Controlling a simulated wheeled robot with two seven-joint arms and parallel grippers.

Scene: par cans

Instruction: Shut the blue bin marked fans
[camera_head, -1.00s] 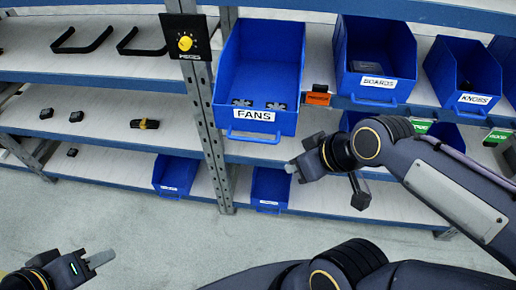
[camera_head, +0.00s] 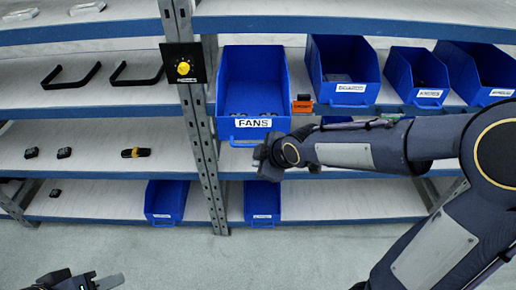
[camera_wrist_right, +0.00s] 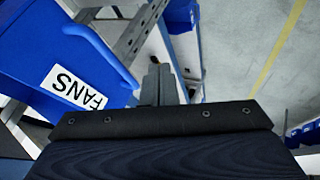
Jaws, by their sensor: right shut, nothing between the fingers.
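The blue bin marked FANS (camera_head: 252,80) sits on the middle shelf with small dark parts inside. Its front sticks out past the shelf edge, further than the neighbouring bins. Its label and front handle face me. In the right wrist view the bin (camera_wrist_right: 45,55) fills the left side, with its handle near the fingers. My right gripper (camera_head: 262,156) is just below the bin's front right corner. In the wrist view its fingers (camera_wrist_right: 160,86) are shut and empty; I cannot tell whether they touch the bin. My left gripper (camera_head: 108,283) is low at the bottom left, partly cut off, away from the shelves.
An upright post (camera_head: 200,140) with a yellow-knob box (camera_head: 184,66) stands left of the bin. An orange tag (camera_head: 302,104) is on the shelf edge to the right. More blue bins (camera_head: 343,70) stand further right. Two lower bins (camera_head: 262,200) sit beneath. The floor in front is clear.

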